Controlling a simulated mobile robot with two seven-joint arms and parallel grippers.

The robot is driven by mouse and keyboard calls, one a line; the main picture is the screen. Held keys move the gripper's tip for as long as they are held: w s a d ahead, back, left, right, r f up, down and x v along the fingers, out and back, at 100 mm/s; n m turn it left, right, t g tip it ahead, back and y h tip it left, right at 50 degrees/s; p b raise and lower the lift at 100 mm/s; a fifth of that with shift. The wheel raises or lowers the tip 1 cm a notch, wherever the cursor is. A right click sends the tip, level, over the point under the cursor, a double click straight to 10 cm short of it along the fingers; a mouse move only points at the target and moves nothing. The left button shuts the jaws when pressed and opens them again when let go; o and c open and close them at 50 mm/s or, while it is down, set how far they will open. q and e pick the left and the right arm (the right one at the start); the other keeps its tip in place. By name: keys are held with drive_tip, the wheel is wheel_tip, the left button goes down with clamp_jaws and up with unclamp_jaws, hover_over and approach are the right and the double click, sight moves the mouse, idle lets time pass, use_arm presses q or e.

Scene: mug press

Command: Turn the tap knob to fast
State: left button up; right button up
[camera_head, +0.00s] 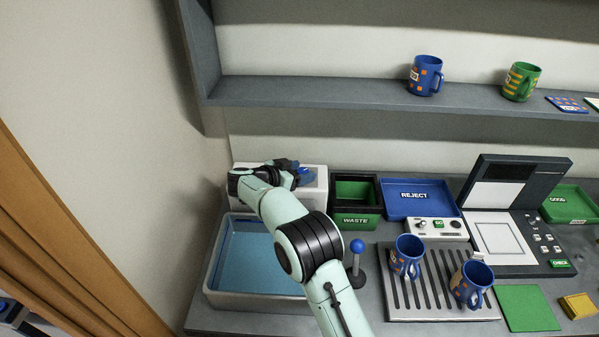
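A white box-shaped unit (314,200) stands behind the blue water basin (235,255) at the left end of the counter. A blue part (306,174), which looks like the tap knob, shows on its top. My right arm reaches over the basin, and its dark gripper (291,170) is at this blue part, close to or touching it. The wrist and gripper cover much of the unit, so the knob's setting and any marks are hidden. The fingertips are too small and covered to tell whether they are open or shut. My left gripper is not in view.
A blue-ball lever (357,246) stands right of my forearm. Behind it are the green WASTE bin (357,219) and blue REJECT tray (418,211). Two blue mugs (407,256) (471,284) stand on a slatted rack (427,301). A shelf (320,92) runs above.

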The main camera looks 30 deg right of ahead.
drive_tip(key=v, duration=1.3)
drive_tip(key=shift+a, duration=0.2)
drive_tip(key=shift+s+r, duration=0.1)
